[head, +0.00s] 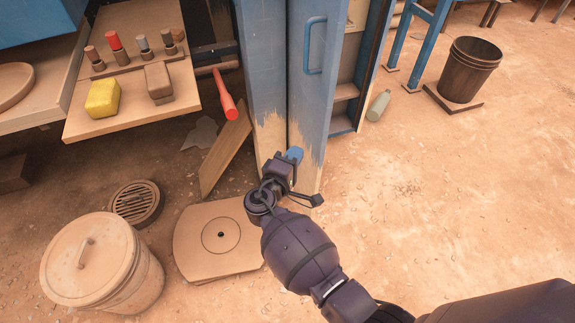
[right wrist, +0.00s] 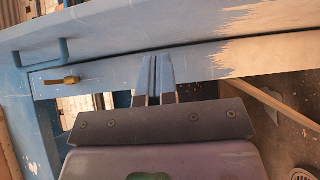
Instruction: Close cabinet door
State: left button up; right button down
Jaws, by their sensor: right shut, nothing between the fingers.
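The blue cabinet door (head: 312,100) stands open in the head view, its paint worn to bare tan at the bottom. Its blue loop handle (head: 313,46) is high on the panel. The cabinet's shelved inside (head: 346,90) shows to the right of the door. My right gripper (head: 294,155) is shut and empty, at the lower part of the door. In the right wrist view, its closed fingers (right wrist: 155,78) point at the blue panel edge, very near it; I cannot tell if they touch. The handle (right wrist: 48,55) shows there too. My left gripper is out of view.
A bench board (head: 130,105) with a yellow block (head: 102,98) and a red-handled bar (head: 224,95) are at left. A bottle (head: 378,105) stands right of the cabinet.

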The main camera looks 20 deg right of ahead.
aim_at(321, 135)
jog(key=d, duration=0.1)
jog(key=w+d, duration=0.1)
jog(key=d, duration=0.1)
jog(key=w+d, duration=0.1)
jog(key=shift+w+d, duration=0.15)
jog(key=shift+d, duration=1)
